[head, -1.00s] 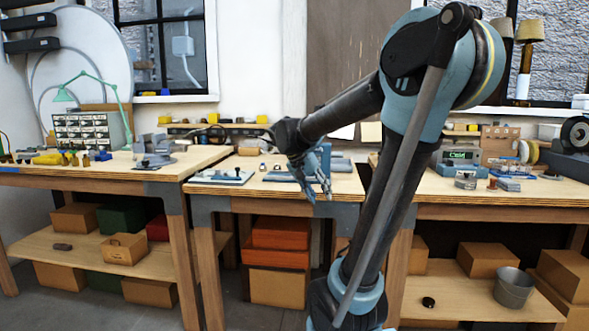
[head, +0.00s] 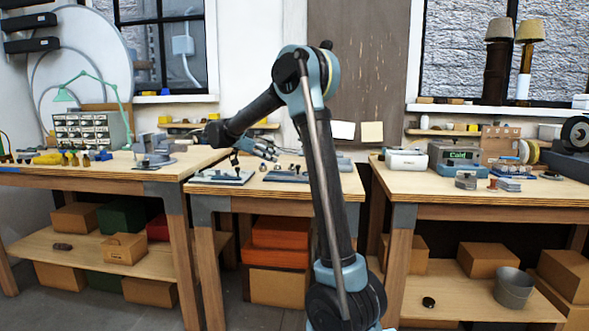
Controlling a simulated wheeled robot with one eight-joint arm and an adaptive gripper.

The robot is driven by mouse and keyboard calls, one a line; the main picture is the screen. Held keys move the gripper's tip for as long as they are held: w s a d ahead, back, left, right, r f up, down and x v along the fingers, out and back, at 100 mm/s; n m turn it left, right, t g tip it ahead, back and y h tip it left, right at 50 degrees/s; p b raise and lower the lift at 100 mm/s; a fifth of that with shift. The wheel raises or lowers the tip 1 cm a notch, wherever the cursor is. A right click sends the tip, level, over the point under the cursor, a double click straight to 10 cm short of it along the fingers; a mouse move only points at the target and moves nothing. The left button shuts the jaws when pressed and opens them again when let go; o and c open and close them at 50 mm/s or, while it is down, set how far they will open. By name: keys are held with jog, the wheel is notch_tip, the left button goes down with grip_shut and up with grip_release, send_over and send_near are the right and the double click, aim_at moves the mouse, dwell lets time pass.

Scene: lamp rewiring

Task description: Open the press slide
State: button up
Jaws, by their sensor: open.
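My gripper (head: 272,151) is open and empty. It hangs above the back of the middle bench, with its fingers pointing right and slightly down. Below it, on the middle bench, lie a flat blue-grey plate with small dark parts on it (head: 222,177) and a second blue-grey fixture (head: 286,177) to its right. I cannot tell which of these, if any, is the press, and I cannot make out a slide. A grey metal device (head: 152,152) stands on the left bench, left of the gripper. My arm's upright link hides the right part of the middle bench.
The left bench holds a drawer cabinet (head: 85,130) and a green lamp (head: 100,80). The right bench (head: 400,172) carries a grey-green boxed device (head: 455,153) and a white box (head: 406,160). A gap separates the middle and right benches. Boxes fill the lower shelves.

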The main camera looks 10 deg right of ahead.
jog(key=shift+m+h, duration=0.4)
jog(key=shift+m, duration=0.1)
jog(key=w+x, duration=0.1)
jog(key=x, duration=0.4)
jog(key=w+a+x, duration=0.1)
jog(key=x, duration=0.4)
jog(key=w+x, duration=0.1)
jog(key=x, duration=0.4)
jog(key=shift+w+f, duration=0.2)
jog(key=shift+f, duration=0.15)
jog(key=shift+a, duration=0.1)
grip_shut()
